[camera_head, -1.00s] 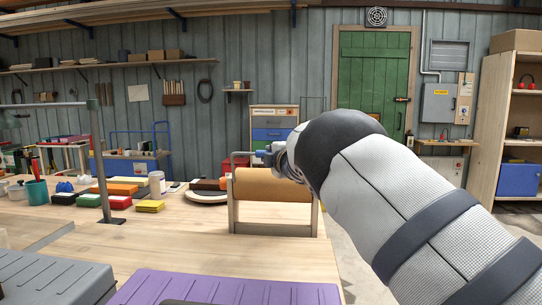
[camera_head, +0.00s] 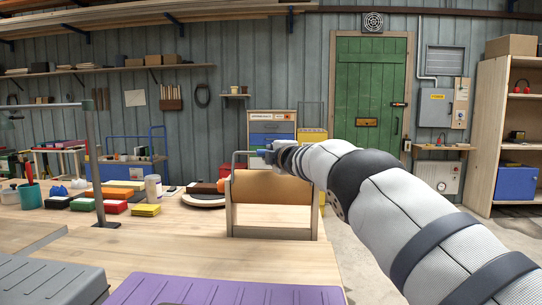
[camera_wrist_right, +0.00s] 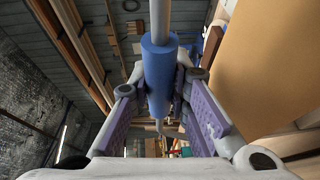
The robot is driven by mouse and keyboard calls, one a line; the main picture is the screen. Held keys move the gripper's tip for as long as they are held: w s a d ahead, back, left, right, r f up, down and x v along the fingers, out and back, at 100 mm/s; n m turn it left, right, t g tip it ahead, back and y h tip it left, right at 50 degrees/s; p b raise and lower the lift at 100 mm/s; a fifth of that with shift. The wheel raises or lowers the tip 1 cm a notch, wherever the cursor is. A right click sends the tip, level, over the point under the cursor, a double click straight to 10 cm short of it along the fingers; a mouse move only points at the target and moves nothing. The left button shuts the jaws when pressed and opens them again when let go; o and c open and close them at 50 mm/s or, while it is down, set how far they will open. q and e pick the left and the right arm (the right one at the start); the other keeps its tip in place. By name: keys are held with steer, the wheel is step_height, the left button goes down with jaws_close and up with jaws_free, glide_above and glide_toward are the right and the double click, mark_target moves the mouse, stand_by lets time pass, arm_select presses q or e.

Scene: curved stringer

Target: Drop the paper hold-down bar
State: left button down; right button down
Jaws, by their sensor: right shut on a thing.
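The paper hold-down bar is a thin grey rod frame (camera_head: 234,160) raised above the brown paper roll (camera_head: 262,189) on its wooden stand (camera_head: 272,233). It carries a blue sleeve, which shows in the right wrist view (camera_wrist_right: 158,72). My right gripper (camera_wrist_right: 161,98) has its purple-padded fingers closed on both sides of this sleeve. In the head view my right gripper (camera_head: 271,154) is small and partly hidden by its own arm, at the top right of the roll. The brown paper fills the right of the wrist view. My left gripper is not in view.
Left of the stand are a round board (camera_head: 203,200), a white jar (camera_head: 153,187), a yellow stack (camera_head: 146,210) and a lamp post (camera_head: 98,180). A purple case (camera_head: 225,290) and a grey case (camera_head: 50,280) lie in front. Bench top before the stand is clear.

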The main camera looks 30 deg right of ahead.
steer(key=shift+w, duration=0.1)
stand_by(0.4)
steer(key=c, duration=1.5)
jaws_free()
steer(key=shift+s+a+f, duration=0.15)
steer(key=shift+s+a, duration=0.15)
steer(key=shift+s, duration=0.1)
steer(key=v, duration=1.1)
steer(key=shift+s+d+r, duration=0.15)
steer(key=shift+d+r, duration=0.05)
steer(key=shift+r, duration=0.05)
